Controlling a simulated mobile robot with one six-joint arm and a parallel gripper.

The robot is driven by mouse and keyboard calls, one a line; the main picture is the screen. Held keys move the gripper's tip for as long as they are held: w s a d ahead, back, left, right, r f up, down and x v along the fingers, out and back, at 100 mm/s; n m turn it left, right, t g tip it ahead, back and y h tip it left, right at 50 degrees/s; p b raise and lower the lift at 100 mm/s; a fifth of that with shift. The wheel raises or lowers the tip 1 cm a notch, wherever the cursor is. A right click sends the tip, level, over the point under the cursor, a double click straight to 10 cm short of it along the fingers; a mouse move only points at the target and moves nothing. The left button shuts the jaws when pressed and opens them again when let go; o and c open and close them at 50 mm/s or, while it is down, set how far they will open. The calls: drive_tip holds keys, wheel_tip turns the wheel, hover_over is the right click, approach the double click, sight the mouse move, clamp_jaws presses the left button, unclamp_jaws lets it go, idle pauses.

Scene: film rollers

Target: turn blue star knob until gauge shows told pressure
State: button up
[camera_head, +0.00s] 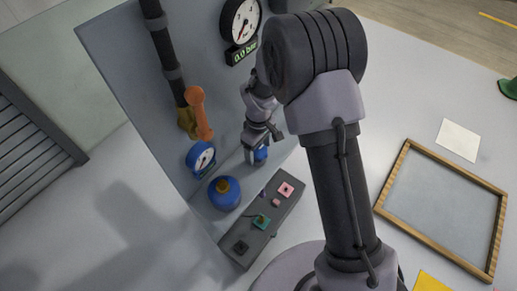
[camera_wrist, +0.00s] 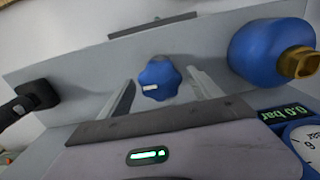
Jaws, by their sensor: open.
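The blue star knob (camera_wrist: 159,79) with a white mark sits on a grey panel, between my open fingers in the wrist view. In the head view a blue bit of it (camera_head: 261,154) shows behind my gripper (camera_head: 259,146). My gripper's fingers also show in the wrist view (camera_wrist: 165,97), one on each side of the knob; I cannot tell if they touch it. A large white-faced gauge (camera_head: 240,20) hangs on the panel above a display (camera_head: 241,53) reading 0.0 bar. A smaller blue-rimmed gauge (camera_head: 201,158) sits lower on the panel.
A black pipe (camera_head: 167,55) with an orange lever (camera_head: 200,113) runs down the panel. A blue round body with a brass end (camera_head: 224,192) stands below. A wood-framed tray (camera_head: 402,160) is at right.

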drive_tip(key=c, duration=1.4)
drive_tip(key=shift+m, duration=0.3)
drive_tip(key=m+b, duration=0.2)
drive_tip(key=m, duration=0.4)
drive_tip(key=m+b, duration=0.1)
drive_tip(key=m, duration=0.3)
drive_tip(key=shift+m+b, duration=0.8)
drive_tip(key=shift+m, duration=1.2)
drive_tip(key=o, duration=1.4)
